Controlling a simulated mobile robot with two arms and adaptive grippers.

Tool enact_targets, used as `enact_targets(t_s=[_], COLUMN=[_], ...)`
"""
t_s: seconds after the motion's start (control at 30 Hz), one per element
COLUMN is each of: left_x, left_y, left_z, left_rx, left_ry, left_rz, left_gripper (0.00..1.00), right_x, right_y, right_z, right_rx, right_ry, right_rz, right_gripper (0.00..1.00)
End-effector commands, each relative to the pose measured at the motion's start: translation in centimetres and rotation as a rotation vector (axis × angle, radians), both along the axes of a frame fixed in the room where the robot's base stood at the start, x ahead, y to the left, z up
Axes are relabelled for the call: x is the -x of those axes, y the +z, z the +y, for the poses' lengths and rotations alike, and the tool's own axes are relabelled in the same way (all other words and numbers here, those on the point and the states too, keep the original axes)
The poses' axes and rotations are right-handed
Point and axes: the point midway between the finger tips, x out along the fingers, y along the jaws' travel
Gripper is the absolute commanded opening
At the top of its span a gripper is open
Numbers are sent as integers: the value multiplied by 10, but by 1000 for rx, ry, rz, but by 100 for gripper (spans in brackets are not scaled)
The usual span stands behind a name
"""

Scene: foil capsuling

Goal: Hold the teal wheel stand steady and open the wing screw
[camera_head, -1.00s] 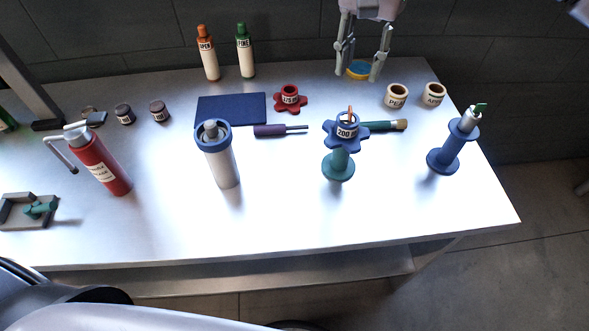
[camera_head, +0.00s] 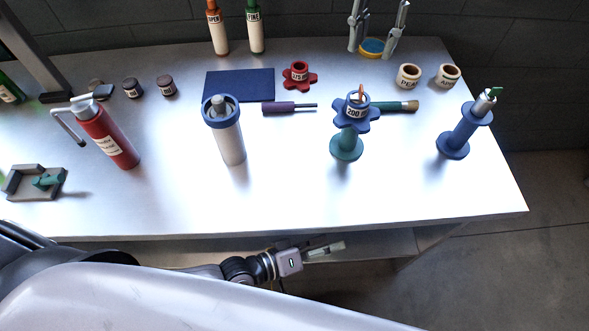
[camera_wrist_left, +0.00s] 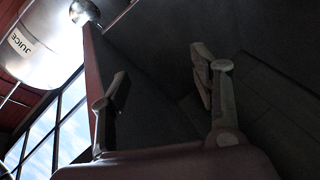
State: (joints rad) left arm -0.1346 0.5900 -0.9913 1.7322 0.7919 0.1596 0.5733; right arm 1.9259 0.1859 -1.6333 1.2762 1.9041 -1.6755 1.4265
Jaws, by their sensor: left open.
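The teal wheel stand (camera_head: 347,146) stands upright on the table, right of centre in the head view. It has a teal round foot and stem and a blue lobed wheel (camera_head: 341,117) marked 200 on top. A small orange piece (camera_head: 361,91), perhaps the wing screw, sticks up from its top. My left gripper (camera_head: 340,247) is open and empty at the table's front edge, below and apart from the stand. Its spread fingers (camera_wrist_left: 165,85) also show in the left wrist view. My right gripper (camera_head: 371,52) has its fingers apart, either side of a yellow-and-blue ring (camera_head: 373,47) at the back.
A blue spool stand (camera_head: 464,133) is to the right. A white cylinder with a blue collar (camera_head: 229,140) and a red bottle (camera_head: 109,138) stand left. A brush (camera_head: 397,106) lies behind the stand. The table front before the stand is clear.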

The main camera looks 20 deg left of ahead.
Motion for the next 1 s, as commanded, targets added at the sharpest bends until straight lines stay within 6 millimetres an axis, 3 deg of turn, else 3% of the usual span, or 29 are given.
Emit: enact_targets(t_s=[0.3,0.5,0.73,0.87,1.0], left_x=[43,27,4,-6,-29], left_y=[83,106,133,152,172], left_z=[-30,-32,-20,-5,26], left_rx=[303,479,709,870,1145], left_ry=[-38,47,154,219,342], left_rz=[187,446,786,1016,1163], left_gripper=[57,57,57,57,57], right_x=[0,0,0,0,0], right_y=[0,0,0,0,0], right_z=[0,0,0,0,0], right_rx=[0,0,0,0,0], right_ry=[0,0,0,0,0], right_rz=[0,0,0,0,0], right_gripper=[33,33,33,33,33])
